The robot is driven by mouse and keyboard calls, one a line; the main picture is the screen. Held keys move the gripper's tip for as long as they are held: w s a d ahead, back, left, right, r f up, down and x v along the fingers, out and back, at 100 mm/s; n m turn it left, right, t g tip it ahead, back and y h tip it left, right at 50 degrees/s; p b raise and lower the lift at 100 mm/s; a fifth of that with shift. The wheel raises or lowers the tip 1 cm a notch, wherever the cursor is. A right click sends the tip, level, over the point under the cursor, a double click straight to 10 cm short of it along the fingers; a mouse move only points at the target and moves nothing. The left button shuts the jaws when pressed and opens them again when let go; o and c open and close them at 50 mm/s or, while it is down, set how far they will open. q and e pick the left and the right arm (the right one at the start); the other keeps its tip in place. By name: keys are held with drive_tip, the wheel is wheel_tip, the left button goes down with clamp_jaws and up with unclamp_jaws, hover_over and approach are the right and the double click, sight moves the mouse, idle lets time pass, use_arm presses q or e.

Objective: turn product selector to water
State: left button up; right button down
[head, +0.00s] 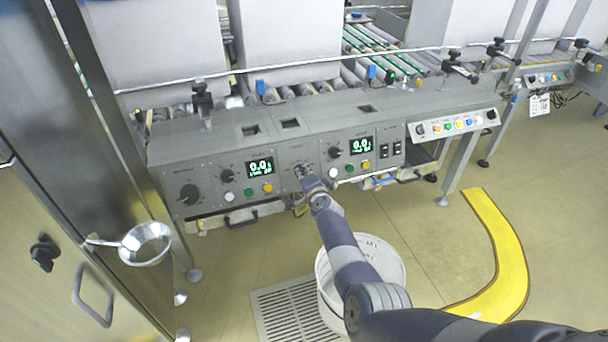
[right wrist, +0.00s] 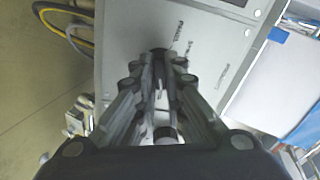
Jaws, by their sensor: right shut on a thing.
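The grey control panel (head: 230,160) faces me in the head view, with several knobs, buttons and two lit displays. My right gripper (head: 303,172) reaches the panel section between the two displays. In the right wrist view my right gripper (right wrist: 160,62) is shut on a small dark selector knob (right wrist: 158,51), mostly hidden between the fingertips. Small printed labels (right wrist: 189,50) surround this knob on the light grey plate, too small to read surely. The knob's pointing direction is hidden. My left gripper is not in view.
A white bucket (head: 385,255) stands on the floor below my right arm. A metal ladle (head: 145,244) hangs at the left cabinet.

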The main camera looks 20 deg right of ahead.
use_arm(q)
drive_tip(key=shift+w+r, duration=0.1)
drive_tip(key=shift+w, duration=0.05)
use_arm(e)
drive_tip(key=shift+f, duration=0.15)
drive_tip(key=c, duration=1.7)
unclamp_jaws()
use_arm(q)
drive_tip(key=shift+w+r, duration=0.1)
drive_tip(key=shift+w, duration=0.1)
